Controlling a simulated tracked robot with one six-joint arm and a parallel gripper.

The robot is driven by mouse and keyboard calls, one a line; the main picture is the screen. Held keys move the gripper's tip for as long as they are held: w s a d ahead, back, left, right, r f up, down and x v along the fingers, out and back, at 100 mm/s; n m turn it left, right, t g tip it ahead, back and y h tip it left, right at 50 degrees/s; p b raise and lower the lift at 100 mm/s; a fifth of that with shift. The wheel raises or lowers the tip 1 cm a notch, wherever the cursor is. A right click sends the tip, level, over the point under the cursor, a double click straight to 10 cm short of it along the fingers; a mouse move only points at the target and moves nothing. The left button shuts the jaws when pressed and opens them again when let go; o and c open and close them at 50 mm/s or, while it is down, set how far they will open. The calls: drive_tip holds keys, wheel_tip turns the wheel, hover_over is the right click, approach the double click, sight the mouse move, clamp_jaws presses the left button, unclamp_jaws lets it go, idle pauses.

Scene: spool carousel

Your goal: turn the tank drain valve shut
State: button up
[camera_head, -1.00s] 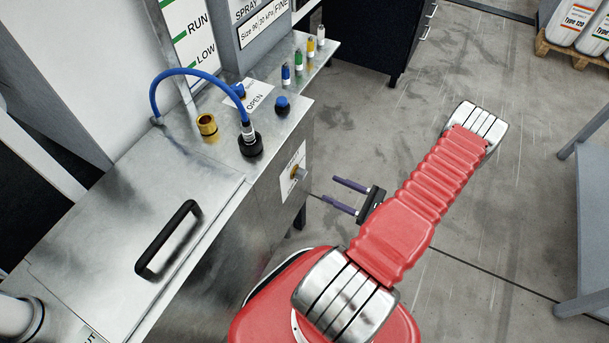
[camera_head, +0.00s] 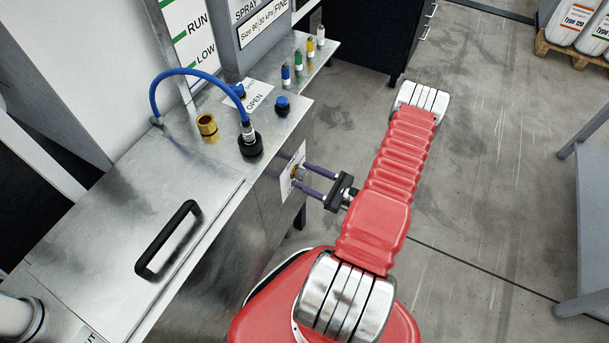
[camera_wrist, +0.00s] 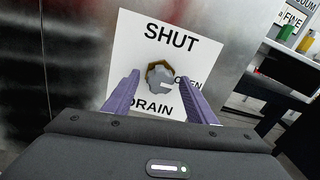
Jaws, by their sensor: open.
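The drain valve (camera_wrist: 160,78) is a grey round knob with a brass collar on the tank's front face. Its white label plate (camera_wrist: 135,42) reads SHUT at the top, OPEN at the right and DRAIN below. A pale mark on the knob points right, toward OPEN. My gripper (camera_wrist: 162,76) is open, with one purple finger on each side of the knob in the wrist view. In the head view the fingers of my gripper (camera_head: 301,174) reach the valve plate (camera_head: 291,168). I cannot tell whether they touch the knob.
The metal tank (camera_head: 110,235) has a black-handled lid (camera_head: 168,238) on top. A blue hose (camera_head: 185,72), a brass fitting (camera_head: 207,127) and a blue-capped knob (camera_head: 282,104) stand on its top. Floor to the right is clear up to a grey table (camera_head: 590,200).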

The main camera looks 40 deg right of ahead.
drive_tip(key=shift+w+a, duration=0.15)
drive_tip(key=shift+w, duration=0.3)
drive_tip(key=shift+c, duration=0.4)
drive_tip(key=c, duration=0.9)
drive_tip(key=shift+c, duration=0.3)
